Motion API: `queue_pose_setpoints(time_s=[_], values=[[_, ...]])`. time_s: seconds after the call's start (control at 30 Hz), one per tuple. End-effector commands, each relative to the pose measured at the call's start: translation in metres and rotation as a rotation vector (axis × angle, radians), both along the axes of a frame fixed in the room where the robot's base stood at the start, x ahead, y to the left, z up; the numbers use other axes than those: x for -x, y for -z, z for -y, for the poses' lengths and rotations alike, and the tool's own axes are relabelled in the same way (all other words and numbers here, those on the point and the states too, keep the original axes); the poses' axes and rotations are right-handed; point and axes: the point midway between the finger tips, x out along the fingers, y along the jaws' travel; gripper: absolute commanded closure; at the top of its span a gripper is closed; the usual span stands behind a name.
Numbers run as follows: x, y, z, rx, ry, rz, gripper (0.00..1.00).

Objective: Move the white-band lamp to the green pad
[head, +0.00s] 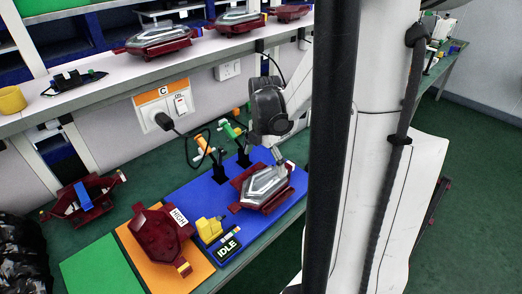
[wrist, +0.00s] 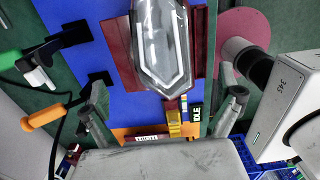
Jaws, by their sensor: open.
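A dark-red lamp (head: 265,187) with a clear lens lies on the blue mat (head: 205,189). My gripper (head: 279,160) is open above this lamp. In the wrist view its fingers (wrist: 164,100) stand wide apart, left and right of the lamp's near end, with nothing held. The green pad (head: 103,268) lies at the front left; no lamp rests on its visible part.
Another red lamp (head: 162,236) lies on the orange pad (head: 200,270) between green and blue. A blue-banded lamp (head: 86,197) lies at the far left. A yellow block (head: 209,228) and IDLE sign (head: 227,247) sit nearby. Several lamps (head: 158,40) stand on the shelf.

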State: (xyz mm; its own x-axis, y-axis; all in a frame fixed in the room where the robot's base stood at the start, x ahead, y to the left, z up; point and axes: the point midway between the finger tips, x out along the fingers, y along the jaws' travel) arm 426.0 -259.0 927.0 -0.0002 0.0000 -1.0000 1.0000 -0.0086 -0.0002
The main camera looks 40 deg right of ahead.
Motion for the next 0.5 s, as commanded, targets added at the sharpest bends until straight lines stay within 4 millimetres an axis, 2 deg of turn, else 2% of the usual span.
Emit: queue_pose_setpoints(time_s=[0.03,0.2,0.5], values=[[0.0,0.011,0.0,0.0,0.0,0.0,0.0],[0.0,0.038,0.0,0.0,0.0,0.0,0.0],[0.0,0.065,0.0,0.0,0.001,0.0,0.0]])
